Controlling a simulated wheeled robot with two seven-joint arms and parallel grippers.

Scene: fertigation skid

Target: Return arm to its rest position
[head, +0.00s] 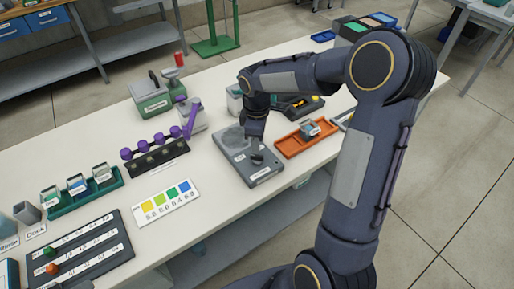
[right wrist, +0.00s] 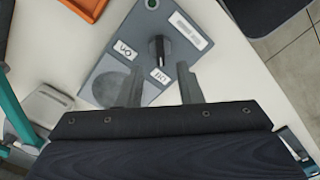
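My right arm reaches in from the right and bends down over the table in the head view. Its gripper (head: 256,135) hangs above a flat grey unit (head: 238,160) with a round plate and a dark knob (head: 257,159). In the right wrist view the two fingers (right wrist: 160,70) stand apart with nothing between them. The black knob (right wrist: 157,48) is just beyond the fingertips, beside labels on the grey unit (right wrist: 112,63). I cannot tell whether a finger touches the unit. My left gripper is not clearly seen.
An orange tray (head: 292,145) holding a small container lies right of the grey unit. A purple-knobbed rack (head: 155,153), a green-grey box (head: 150,97) and a colour card (head: 166,201) are left. Bare white tabletop (head: 215,205) lies in front.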

